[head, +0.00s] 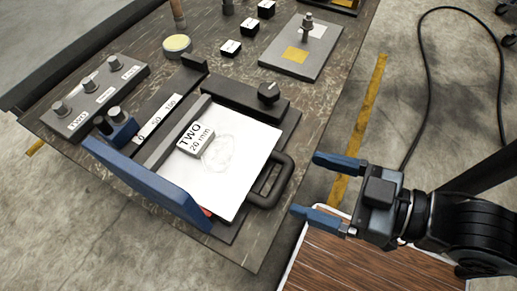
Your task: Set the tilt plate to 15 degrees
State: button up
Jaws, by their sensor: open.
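A device on the dark workbench seems to be the tilt plate: a flat white surface (246,146) with a dark frame, a black loop handle (270,182) on its right side and a black knob (268,92) at its back. A grey block marked "TWO 20 mm" (196,139) sits on the white surface. A blue bar (145,185) runs along its left side. The plate's angle cannot be read. My gripper (310,185) is open and empty, to the right of the loop handle and apart from it, its blue fingers pointing left.
A panel with several knobs (97,95) stands at left. A round yellow-topped piece (177,45), small labelled blocks (231,48) and a grey plate with a post (300,62) lie at the back. A black cable (426,100) lies on the floor at right. The bench edge lies left of my gripper.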

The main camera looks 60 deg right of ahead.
aim_at(225, 176)
jog(key=k+j+u, duration=0.1)
jog(key=k+u, duration=0.15)
jog(key=k, duration=0.3)
jog(key=k+j+u, duration=0.25)
jog(key=k, duration=0.3)
